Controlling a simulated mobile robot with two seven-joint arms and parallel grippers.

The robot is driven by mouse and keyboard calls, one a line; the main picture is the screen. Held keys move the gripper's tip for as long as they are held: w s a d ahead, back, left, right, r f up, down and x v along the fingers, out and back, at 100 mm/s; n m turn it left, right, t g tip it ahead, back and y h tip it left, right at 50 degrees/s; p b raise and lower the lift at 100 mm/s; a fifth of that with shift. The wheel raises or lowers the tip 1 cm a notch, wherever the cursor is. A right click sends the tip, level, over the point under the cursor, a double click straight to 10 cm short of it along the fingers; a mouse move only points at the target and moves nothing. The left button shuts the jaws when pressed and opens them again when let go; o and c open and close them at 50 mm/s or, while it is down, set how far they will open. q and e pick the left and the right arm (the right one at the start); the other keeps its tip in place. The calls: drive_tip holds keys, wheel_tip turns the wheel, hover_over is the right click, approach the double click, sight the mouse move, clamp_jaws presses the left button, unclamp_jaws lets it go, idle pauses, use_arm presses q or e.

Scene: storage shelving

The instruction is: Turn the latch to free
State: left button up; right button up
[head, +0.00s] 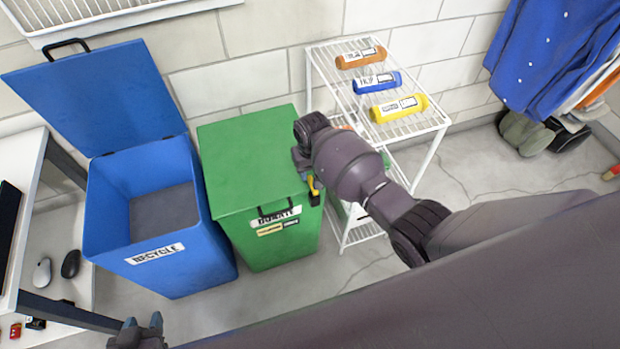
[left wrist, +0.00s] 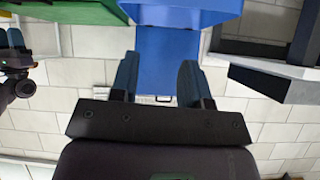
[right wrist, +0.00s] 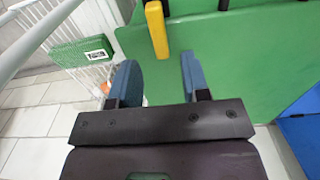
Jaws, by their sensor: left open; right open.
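The yellow latch (head: 314,186) is on the right side of the closed green DONATE bin (head: 240,165), near the front corner and close to a black fitting. In the right wrist view the yellow latch (right wrist: 157,28) appears as an upright bar just beyond my fingertips, roughly between their lines; contact is not visible. My right gripper (head: 302,160) is beside the bin's right edge, open and empty (right wrist: 158,75), partly hidden by its own arm in the head view. My left gripper (head: 142,328) is at the bottom left, open and empty (left wrist: 157,72), away from the latch.
The blue RECYCLE bin (head: 160,248) stands open left of the green bin. A white wire rack (head: 425,127) with orange, blue and yellow bottles stands to the right, close to my right arm. A desk (head: 35,180) is at far left.

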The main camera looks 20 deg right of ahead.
sight(311, 180)
drive_tip(key=shift+f+b, duration=0.55)
drive_tip(key=shift+f, duration=1.6)
clamp_jaws()
